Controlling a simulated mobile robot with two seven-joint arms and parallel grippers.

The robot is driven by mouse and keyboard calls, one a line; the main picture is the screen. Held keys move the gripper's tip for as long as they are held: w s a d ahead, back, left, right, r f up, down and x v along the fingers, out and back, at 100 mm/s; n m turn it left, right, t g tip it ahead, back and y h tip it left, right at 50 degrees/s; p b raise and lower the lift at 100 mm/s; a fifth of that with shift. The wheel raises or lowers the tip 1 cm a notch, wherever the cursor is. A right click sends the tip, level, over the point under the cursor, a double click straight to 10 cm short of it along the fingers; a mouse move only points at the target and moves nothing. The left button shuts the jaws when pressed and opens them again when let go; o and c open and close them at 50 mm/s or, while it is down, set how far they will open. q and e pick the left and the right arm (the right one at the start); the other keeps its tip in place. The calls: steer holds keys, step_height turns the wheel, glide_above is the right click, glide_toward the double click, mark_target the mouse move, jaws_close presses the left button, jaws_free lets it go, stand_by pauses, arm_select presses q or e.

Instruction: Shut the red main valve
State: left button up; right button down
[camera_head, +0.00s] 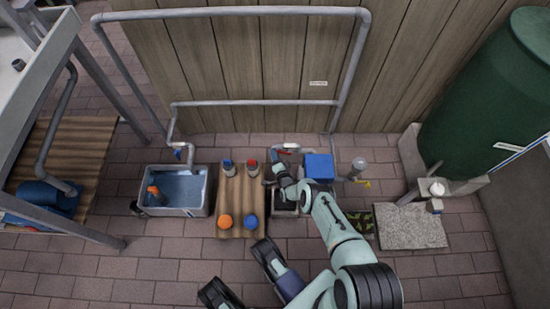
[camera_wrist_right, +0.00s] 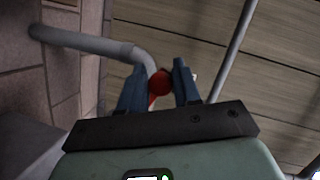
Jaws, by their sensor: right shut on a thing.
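The red main valve's handle (camera_wrist_right: 160,82) shows as a red part between the two blue fingers of my right gripper (camera_wrist_right: 159,90) in the right wrist view, beside a bent grey pipe. In the head view a small red part (camera_head: 283,151) shows on the pipe by the fence, just beyond my right gripper (camera_head: 280,168). The right gripper is shut on the red handle; its fingers partly hide it. My left gripper (camera_head: 238,272) is at the lower middle, its dark fingers apart and empty, away from the valve.
A grey water basin (camera_head: 205,208) stands left of a corrugated board (camera_head: 239,203) with bottles and orange and blue round objects. A blue box (camera_head: 319,166) is close right of the gripper. A green tank (camera_head: 490,100) stands at right. Front paving is mostly clear.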

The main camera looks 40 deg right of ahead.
arm_select(q)
steer(key=shift+s, duration=0.15)
arm_select(e)
steer(key=shift+s+d+r+m+t, duration=0.15)
steer(key=shift+d+r+m+t, duration=0.1)
steer(key=shift+r+m, duration=0.25)
steer(key=shift+s+d+r+m+t, duration=0.1)
steer(key=shift+d+r+m+t, duration=0.2)
steer(key=shift+m, duration=0.3)
steer(key=shift+r, duration=0.1)
steer(key=c, duration=0.9)
jaws_free()
steer(key=shift+s+a, duration=0.1)
arm_select(q)
steer(key=w+d+r+t+p, duration=0.1)
steer(key=w+r+t+p, duration=0.3)
steer(key=w, duration=0.7)
steer(key=shift+w+d+r+m+p, duration=0.35)
steer(key=shift+r+p, duration=0.65)
steer(key=shift+r, duration=1.1)
arm_select(e)
steer(key=shift+v, duration=6.7)
arm_select(q)
steer(key=shift+a, duration=0.1)
